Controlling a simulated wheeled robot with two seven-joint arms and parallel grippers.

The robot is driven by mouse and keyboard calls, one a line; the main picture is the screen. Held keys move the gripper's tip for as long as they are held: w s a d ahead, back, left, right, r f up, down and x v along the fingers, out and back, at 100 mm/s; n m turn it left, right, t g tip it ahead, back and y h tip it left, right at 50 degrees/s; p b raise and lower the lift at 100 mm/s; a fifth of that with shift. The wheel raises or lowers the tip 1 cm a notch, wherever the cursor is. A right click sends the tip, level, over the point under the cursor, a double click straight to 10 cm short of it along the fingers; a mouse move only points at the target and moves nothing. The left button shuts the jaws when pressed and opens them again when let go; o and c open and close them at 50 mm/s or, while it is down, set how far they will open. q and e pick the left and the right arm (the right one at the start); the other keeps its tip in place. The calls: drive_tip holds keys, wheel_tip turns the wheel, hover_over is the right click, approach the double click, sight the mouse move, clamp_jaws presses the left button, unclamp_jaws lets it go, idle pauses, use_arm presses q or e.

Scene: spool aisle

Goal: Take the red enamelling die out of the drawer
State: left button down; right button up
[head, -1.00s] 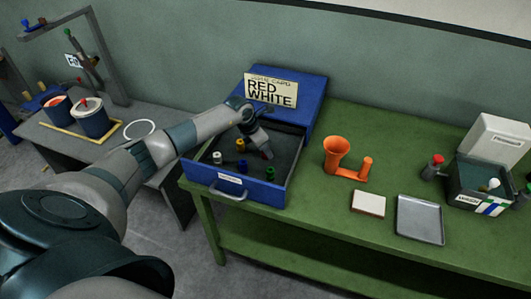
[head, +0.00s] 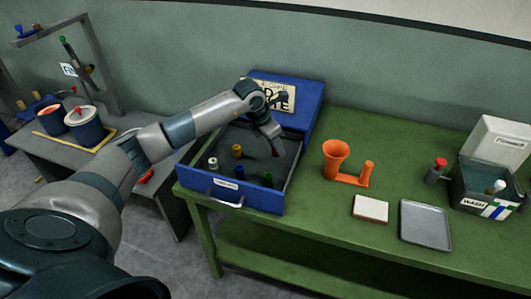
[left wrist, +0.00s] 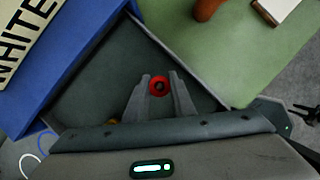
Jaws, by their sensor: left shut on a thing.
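The blue drawer (head: 262,203) is open at the left of the green table. My left gripper (head: 274,148) reaches into the drawer from above, over its right rear part. It is shut on the red die (head: 275,153), which shows as a small dark red tip below the fingers. In the left wrist view the red die (left wrist: 160,84) is a red ring with a dark centre between the two fingertips (left wrist: 161,88). I cannot tell how far it is above the drawer floor. My right gripper is not in view.
White (head: 213,163), yellow (head: 236,151), blue (head: 240,173) and green (head: 267,179) dies stand in the drawer. An orange funnel piece (head: 337,160), a white tile (head: 370,207), a grey tray (head: 425,225) and a wash box (head: 485,195) are further right.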

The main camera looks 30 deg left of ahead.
use_arm(q)
drive_tip(key=d+r+b, duration=0.2)
drive_tip(key=d+r, duration=0.1)
drive_tip(key=d, duration=0.3)
drive_tip(key=shift+s+r, duration=0.25)
drive_tip(key=shift+r, duration=0.1)
drive_tip(key=shift+d, duration=0.1)
